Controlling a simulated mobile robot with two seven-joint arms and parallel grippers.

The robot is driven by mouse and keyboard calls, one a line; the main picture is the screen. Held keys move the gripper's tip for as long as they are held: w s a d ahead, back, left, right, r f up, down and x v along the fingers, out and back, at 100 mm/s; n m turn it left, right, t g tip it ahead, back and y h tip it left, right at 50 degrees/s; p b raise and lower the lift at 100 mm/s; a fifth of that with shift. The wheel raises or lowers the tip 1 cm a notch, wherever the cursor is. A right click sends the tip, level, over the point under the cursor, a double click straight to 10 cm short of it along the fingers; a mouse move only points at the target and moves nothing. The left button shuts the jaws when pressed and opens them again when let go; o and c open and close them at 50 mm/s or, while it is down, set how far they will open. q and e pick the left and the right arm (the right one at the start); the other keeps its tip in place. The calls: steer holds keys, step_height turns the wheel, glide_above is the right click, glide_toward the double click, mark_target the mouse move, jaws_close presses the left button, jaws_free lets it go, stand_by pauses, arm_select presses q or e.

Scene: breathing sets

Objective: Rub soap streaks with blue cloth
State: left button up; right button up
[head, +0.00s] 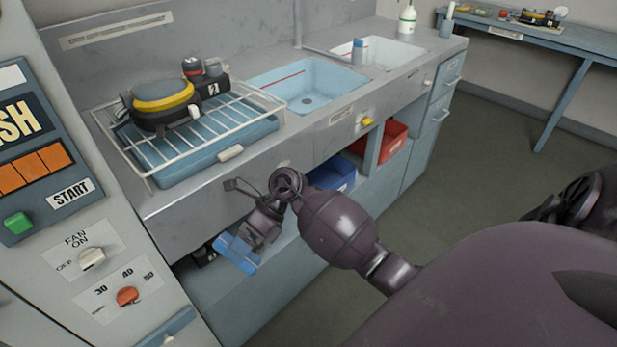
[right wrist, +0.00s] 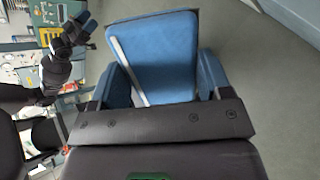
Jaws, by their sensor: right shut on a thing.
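The cloth touches no counter or basin surface that I can see. My left gripper (right wrist: 82,30) shows small at the upper left of the right wrist view; its jaw opening is unclear. I cannot make out soap streaks on any surface.
A white wire rack (head: 205,135) holds a black and yellow mask (head: 163,100) over a blue tray. Behind stand a blue basin (head: 325,85) with a red line and a white basin (head: 395,55). Blue (head: 330,175) and red (head: 392,140) bins sit below. A control panel (head: 95,250) is left.

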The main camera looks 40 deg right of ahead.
steer(key=w+d+m+t+h, duration=0.1)
steer(key=d+m+t+h, duration=0.1)
steer(key=d+m+t, duration=0.7)
arm_select(q)
steer(key=shift+w+r, duration=0.15)
steer(key=shift+r, duration=0.05)
arm_select(e)
steer(key=m+t+h, duration=0.7)
steer(key=t, duration=0.1)
glide_toward(279, 167)
steer(key=shift+s+f, duration=0.3)
steer(key=shift+s, duration=0.15)
steer(key=shift+m, duration=0.3)
arm_select(q)
steer(key=shift+f+b, duration=0.35)
steer(key=shift+b, duration=0.1)
arm_select(e)
steer(key=shift+w+a, duration=0.15)
steer(key=shift+w, duration=1.35)
steer(key=shift+w+a, duration=0.1)
steer(key=shift+w, duration=1.4)
arm_select(q)
steer(key=shift+r, duration=0.15)
arm_select(e)
steer(key=shift+w+a, duration=0.1)
steer(key=shift+w, duration=0.75)
